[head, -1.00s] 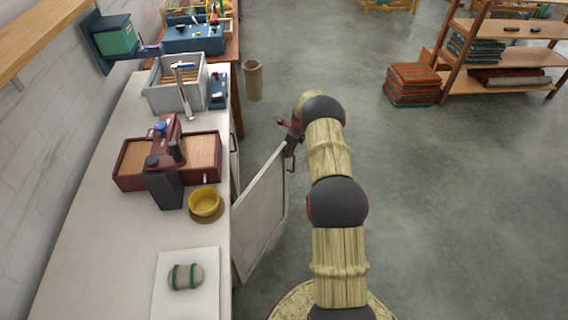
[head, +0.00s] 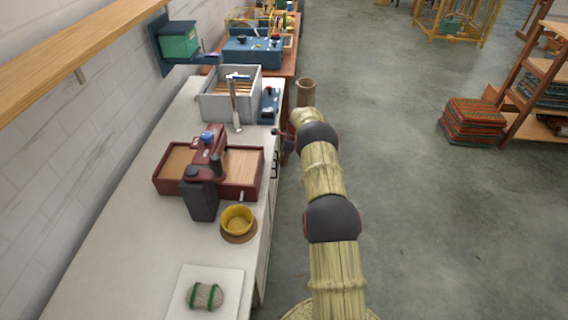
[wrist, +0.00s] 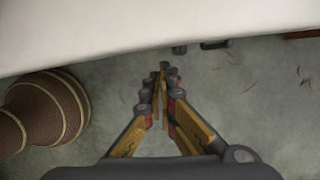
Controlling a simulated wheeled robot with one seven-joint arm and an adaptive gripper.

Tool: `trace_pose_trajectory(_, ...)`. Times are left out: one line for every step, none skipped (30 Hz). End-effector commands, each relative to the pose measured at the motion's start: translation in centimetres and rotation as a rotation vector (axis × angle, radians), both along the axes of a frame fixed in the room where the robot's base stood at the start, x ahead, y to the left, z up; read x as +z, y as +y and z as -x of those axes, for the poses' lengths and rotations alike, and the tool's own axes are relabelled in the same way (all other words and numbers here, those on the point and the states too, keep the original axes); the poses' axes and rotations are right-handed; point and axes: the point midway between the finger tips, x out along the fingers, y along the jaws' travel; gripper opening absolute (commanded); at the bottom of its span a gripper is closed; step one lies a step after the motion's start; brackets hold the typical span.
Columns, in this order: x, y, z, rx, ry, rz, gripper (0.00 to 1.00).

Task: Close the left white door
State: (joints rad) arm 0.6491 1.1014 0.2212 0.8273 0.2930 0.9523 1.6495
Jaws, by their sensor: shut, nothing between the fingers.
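The left white door (head: 263,268) shows in the head view as a narrow pale strip along the front of the white counter. It looks nearly flush with the cabinet front; I cannot tell whether a small gap is left. Dark handles (head: 275,164) show at the counter front, and also just under the counter edge in the wrist view (wrist: 215,43). My gripper (wrist: 165,70) is shut and empty, its fingertips pointing at the counter front, a little short of the edge in the picture. In the head view my arm partly hides it. Contact with the door cannot be seen.
On the counter (head: 115,220) stand a dark red box (head: 170,184), a yellow bowl (head: 237,218), a grey crate (head: 212,106) and a green-banded skein (head: 206,296). A brown woven vase (head: 306,92) stands on the floor beyond my gripper.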

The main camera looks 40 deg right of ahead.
Motion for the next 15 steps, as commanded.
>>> trace_pose_trajectory(-0.01,0.01,-0.01,0.001,0.0,0.0,0.0)
trace_pose_trajectory(-0.01,0.01,-0.01,0.001,0.0,0.0,0.0)
trace_pose_trajectory(0.0,0.01,-0.02,0.001,0.0,0.0,0.0)
trace_pose_trajectory(0.0,0.01,-0.02,0.001,0.0,0.0,0.0)
trace_pose_trajectory(0.0,0.01,-0.02,0.001,0.0,0.0,0.0)
trace_pose_trajectory(0.0,0.01,-0.02,0.001,0.0,0.0,0.0)
trace_pose_trajectory(0.0,0.01,-0.02,0.001,0.0,0.0,0.0)
trace_pose_trajectory(0.0,0.01,-0.02,0.001,0.0,0.0,0.0)
trace_pose_trajectory(0.0,0.01,-0.02,0.0,0.0,0.0,0.0)
trace_pose_trajectory(0.0,0.01,-0.01,0.0,0.0,0.0,0.0)
trace_pose_trajectory(0.0,0.0,0.0,0.0,0.0,0.0,0.0)
trace_pose_trajectory(0.01,-0.03,0.03,0.0,0.0,0.0,0.0)
trace_pose_trajectory(0.01,-0.06,0.1,0.0,0.0,0.0,0.0)
trace_pose_trajectory(0.02,-0.12,0.21,0.0,0.0,0.0,0.0)
trace_pose_trajectory(0.05,-0.23,0.43,0.0,0.0,0.0,0.0)
